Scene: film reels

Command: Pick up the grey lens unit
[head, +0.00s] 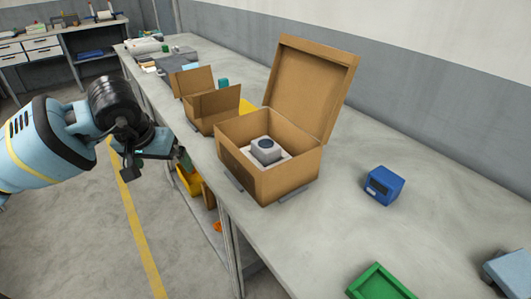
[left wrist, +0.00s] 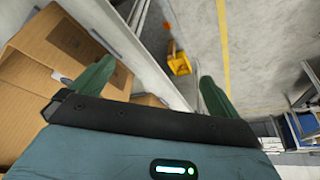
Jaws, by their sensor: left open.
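The grey lens unit (head: 265,150), a light grey block with a dark round top, sits on a white insert (head: 279,160) inside an open cardboard box (head: 285,186). The box stands on the workbench with its lid raised at the back. My left gripper (head: 184,158) is to the left of the box, beyond the bench's front edge and apart from the lens unit. In the left wrist view its two green fingers (left wrist: 150,88) are spread with nothing between them. The lens unit does not show there. No right gripper can be made out.
A smaller open box (head: 210,110) stands behind the large one. A blue block (head: 384,186) and a green tray (head: 380,282) are on the bench to the right. A blue-grey item (head: 508,272) is cut off at the right edge. The bench around the blue block is clear.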

